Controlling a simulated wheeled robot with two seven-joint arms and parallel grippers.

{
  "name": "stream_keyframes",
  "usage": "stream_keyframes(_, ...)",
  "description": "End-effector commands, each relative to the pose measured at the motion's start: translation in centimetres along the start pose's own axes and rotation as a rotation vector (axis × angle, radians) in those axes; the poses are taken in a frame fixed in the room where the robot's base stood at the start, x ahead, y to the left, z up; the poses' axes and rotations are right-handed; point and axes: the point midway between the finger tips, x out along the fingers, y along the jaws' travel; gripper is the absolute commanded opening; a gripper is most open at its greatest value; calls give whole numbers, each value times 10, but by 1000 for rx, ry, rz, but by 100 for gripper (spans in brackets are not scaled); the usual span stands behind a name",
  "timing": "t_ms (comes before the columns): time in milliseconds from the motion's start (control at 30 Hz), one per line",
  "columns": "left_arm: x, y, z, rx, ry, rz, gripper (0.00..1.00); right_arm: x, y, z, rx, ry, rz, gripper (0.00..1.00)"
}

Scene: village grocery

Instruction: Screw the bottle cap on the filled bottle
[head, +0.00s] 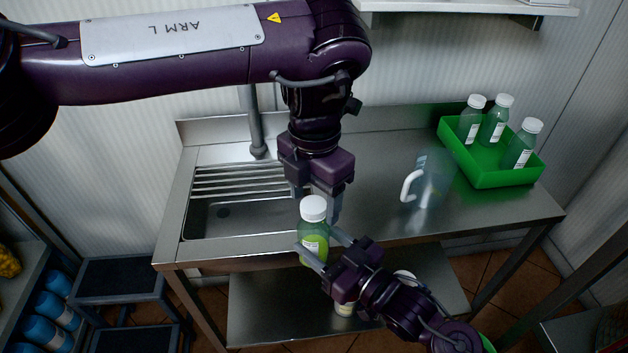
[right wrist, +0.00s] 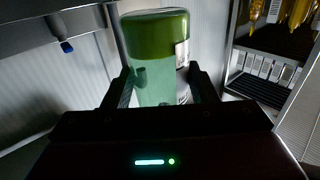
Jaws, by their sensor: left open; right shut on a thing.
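The filled bottle (head: 315,246), clear with green liquid and a white label, is upright in front of the counter's front edge. Its white bottle cap (head: 313,208) sits on the neck; I cannot tell how tight it is. My right gripper (head: 323,251) is shut around the bottle's body from the lower right. The right wrist view shows the bottle (right wrist: 158,62) between the fingers (right wrist: 160,92), with its cap end out of sight. My left gripper (head: 317,203) points down from above, open, its fingers on either side of the cap; contact is unclear.
The steel counter (head: 385,215) has a sink (head: 235,213) at left and a clear jug (head: 430,178) with a white handle at right. A green crate (head: 495,180) holds several white-capped bottles. A lower shelf (head: 265,318) lies beneath, and a stool (head: 120,275) stands at left.

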Motion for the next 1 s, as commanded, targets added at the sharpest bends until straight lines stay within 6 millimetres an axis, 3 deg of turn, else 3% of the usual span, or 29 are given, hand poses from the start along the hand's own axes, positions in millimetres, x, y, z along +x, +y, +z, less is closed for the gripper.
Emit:
stream_keyframes(167,-26,1,1,-1,-4,6,63,0,0,-1,0,3,1,0)
stream_keyframes(400,-78,1,1,-2,-4,9,63,0,0,-1,0,3,1,0)
stream_keyframes(600,-108,1,1,-1,-2,6,63,0,0,-1,0,3,1,0)
stream_keyframes(1000,-118,0,0,0,-1,0,63,0,0,-1,0,3,1,0)
